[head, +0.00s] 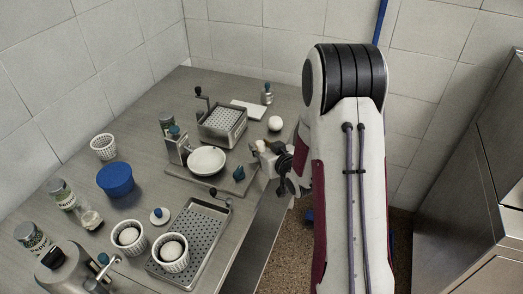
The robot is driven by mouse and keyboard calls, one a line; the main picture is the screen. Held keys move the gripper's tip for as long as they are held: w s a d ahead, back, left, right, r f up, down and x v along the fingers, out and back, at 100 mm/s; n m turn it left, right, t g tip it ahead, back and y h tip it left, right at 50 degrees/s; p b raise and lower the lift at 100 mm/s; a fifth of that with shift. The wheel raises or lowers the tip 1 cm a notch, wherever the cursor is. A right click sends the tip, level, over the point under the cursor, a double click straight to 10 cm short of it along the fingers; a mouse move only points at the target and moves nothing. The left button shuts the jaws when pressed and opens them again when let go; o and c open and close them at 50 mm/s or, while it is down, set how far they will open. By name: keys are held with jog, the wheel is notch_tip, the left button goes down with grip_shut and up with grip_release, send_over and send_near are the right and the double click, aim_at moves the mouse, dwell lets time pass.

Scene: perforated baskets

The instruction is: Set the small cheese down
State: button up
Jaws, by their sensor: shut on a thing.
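My gripper (272,156) is at the right edge of the steel table, partly hidden behind my arm. It is shut on a small pale thing at its fingertips, which looks like the small cheese (262,147); its outline is hard to make out. It is near the grey board (239,184) and right of the white bowl (206,161). I cannot tell whether it touches the surface below. A round white ball (275,124) sits farther back on the table. Two white perforated baskets (128,249) (174,265) at the front hold round white contents.
A perforated tray (209,224) lies in front. A blue tub (116,180), an empty basket (103,147) and jars (61,194) are on the left. The table (150,170) has free patches between them.

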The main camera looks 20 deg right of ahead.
aim_at(261, 146)
jog(key=shift+r, duration=3.8)
jog(key=shift+r, duration=0.1)
jog(key=shift+r, duration=2.65)
jog(key=w+a+n+y, duration=0.1)
jog(key=w+a+y, duration=0.1)
jog(key=w+a, duration=0.6)
jog(key=w+a+n+y, duration=0.1)
jog(key=w+a+n, duration=0.15)
jog(key=a, duration=0.85)
jog(key=w+a+n+g+y, duration=0.1)
jog(key=w+a, duration=0.1)
jog(key=a, duration=0.7)
jog(key=w+a+y, duration=0.1)
jog(key=w+a, duration=0.1)
jog(key=a, duration=0.6)
jog(key=shift+s+f, duration=0.2)
jog(key=shift+f, duration=2.4)
jog(key=shift+f, duration=3.15)
